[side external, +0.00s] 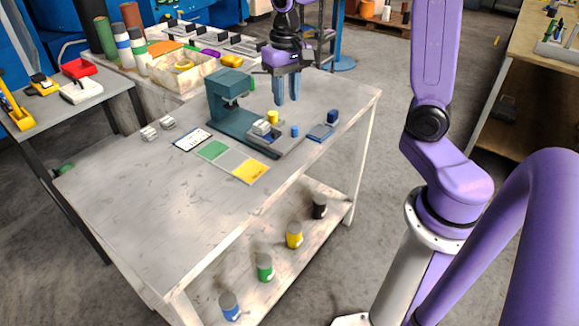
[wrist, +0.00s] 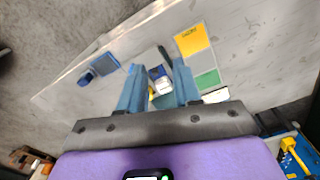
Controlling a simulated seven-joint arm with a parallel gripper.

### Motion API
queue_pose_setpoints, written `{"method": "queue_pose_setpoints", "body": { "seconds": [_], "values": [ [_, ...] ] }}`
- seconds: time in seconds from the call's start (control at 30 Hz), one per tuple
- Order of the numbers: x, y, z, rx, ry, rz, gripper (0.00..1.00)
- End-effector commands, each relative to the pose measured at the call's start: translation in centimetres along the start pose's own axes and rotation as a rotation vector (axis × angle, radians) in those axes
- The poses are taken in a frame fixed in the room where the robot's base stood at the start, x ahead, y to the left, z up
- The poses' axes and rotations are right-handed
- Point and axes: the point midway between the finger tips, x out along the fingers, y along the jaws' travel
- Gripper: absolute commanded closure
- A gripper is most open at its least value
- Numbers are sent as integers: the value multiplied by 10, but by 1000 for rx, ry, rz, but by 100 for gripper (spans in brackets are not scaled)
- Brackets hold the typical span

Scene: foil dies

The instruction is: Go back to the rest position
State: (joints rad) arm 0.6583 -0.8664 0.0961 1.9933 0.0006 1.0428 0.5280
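My gripper (side external: 287,102) hangs fingers-down above the table (side external: 130,200), behind and right of the teal press (side external: 228,95). In the wrist view the fingers of my gripper (wrist: 156,66) are apart, with nothing held between them. The press base shows below and between them. Near the press stand a yellow piece (side external: 272,117), a whitish block (side external: 261,127) and a small blue block (side external: 294,131). A dark blue block (side external: 332,116) stands on a blue pad (side external: 319,132) to the right; the pad also shows in the wrist view (wrist: 105,65).
A green card (side external: 212,149), a yellow card (side external: 250,171) and a white card (side external: 191,139) lie in front of the press. A bin (side external: 182,75) and rolls stand on a bench behind. Coloured cans sit on the lower shelf. The table's front left is clear.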

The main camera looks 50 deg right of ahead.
Motion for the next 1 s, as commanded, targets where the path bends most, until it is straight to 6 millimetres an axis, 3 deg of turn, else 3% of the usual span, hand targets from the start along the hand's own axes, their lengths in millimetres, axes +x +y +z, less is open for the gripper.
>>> {"method": "queue_pose_setpoints", "body": {
  "seconds": [0.1, 0.3, 0.6, 0.8, 1.0],
  "values": [
    [0, -17, 37, -198, 3, -3, 67],
    [4, -30, 98, -519, 6, -8, 67],
    [13, -22, 186, -999, 10, -16, 67],
    [21, -5, 229, -1272, 12, -21, 67],
    [25, 5, 248, -1404, 14, -24, 67]
  ]
}}
